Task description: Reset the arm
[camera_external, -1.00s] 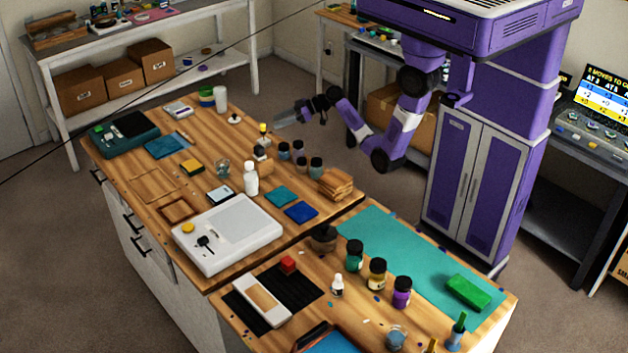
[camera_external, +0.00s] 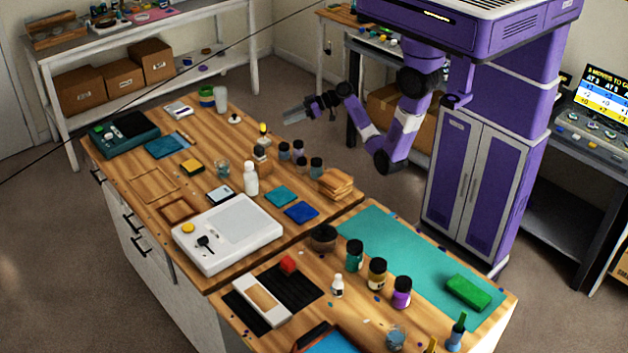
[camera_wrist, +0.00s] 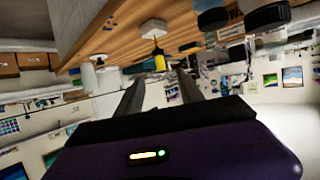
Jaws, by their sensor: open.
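My gripper (camera_external: 297,113) is at the end of my purple arm, just past the back right edge of the wooden worktable (camera_external: 150,185), and appears a little above its top. In the wrist view the two dark fingers (camera_wrist: 157,82) stand apart with nothing held between them. A small bottle with a yellow part (camera_wrist: 160,61) shows beyond the fingertips. In the external view the yellow-topped bottle (camera_external: 263,129) stands near the table's back edge, apart from the gripper.
Several dark-capped jars (camera_external: 299,158) stand close to the back edge near my arm. A white bottle (camera_external: 251,180) and a white scale-like device (camera_external: 230,233) stand further in. The floor between the table and the rear shelf (camera_external: 150,90) is clear.

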